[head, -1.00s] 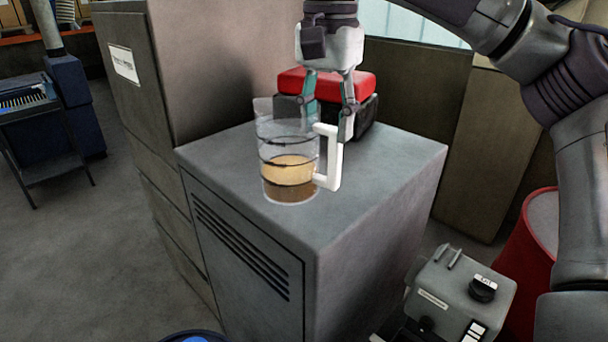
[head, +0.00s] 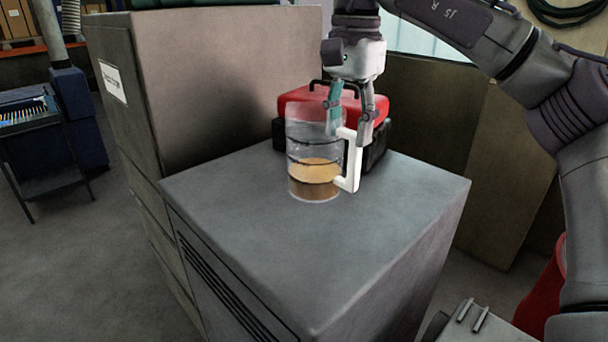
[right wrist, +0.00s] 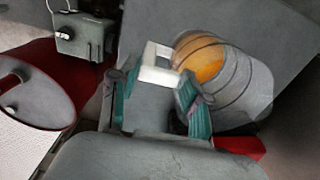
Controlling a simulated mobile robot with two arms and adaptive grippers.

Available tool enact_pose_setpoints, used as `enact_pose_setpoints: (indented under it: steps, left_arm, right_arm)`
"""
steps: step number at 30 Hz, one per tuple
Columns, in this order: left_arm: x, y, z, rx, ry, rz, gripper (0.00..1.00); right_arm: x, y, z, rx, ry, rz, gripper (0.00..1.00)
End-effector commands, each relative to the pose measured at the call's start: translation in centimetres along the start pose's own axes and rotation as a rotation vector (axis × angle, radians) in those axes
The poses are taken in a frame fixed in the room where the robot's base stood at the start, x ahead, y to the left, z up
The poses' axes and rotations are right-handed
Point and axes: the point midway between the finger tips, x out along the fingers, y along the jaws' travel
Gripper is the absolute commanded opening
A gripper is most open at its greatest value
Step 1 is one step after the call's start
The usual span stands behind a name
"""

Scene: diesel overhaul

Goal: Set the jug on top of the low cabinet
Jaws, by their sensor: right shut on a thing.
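The jug (head: 315,178) is a clear cylinder with dark bands, a white handle and amber-brown liquid in its lower part. In the head view it is upright at the low cabinet's grey top (head: 250,235), towards the back; I cannot tell whether its base touches. My right gripper (head: 350,128) comes from above and is shut on the jug's white handle. In the right wrist view the jug (right wrist: 225,80) lies beside the gripper (right wrist: 158,100), with the handle between the fingers. My left gripper is not in view.
A red and black toolbox (head: 300,103) stands on the cabinet top close behind the jug. A tall cabinet (head: 225,85) rises at the left. A grey machine (head: 480,328) and a red drum (head: 545,290) are at the lower right. The cabinet's front top is clear.

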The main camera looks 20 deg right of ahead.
Motion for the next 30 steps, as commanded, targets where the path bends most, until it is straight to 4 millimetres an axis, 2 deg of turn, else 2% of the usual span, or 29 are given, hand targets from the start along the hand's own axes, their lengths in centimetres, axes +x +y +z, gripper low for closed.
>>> enact_pose_setpoints:
  steps: [5,9,12,17,25,30]
  left_arm:
    - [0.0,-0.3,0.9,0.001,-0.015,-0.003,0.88]
    - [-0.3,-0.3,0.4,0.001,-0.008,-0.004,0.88]
    - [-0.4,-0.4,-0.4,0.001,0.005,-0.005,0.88]
    - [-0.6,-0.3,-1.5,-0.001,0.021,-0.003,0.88]
    - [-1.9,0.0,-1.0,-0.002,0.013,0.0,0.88]
    - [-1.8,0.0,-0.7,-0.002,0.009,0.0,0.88]
  right_arm:
    - [2.3,-3.6,1.0,-0.002,-0.006,0.003,0.0]
    - [3.7,-6.1,1.5,-0.001,-0.004,0.001,0.0]
    - [4.3,-7.3,1.8,-0.001,-0.003,-0.001,0.0]
    - [5.0,-7.9,1.8,0.0,-0.002,-0.001,0.0]
    - [8.2,-7.8,1.8,0.001,-0.001,-0.002,0.0]
    - [8.7,-7.9,1.9,0.0,-0.002,-0.004,0.0]
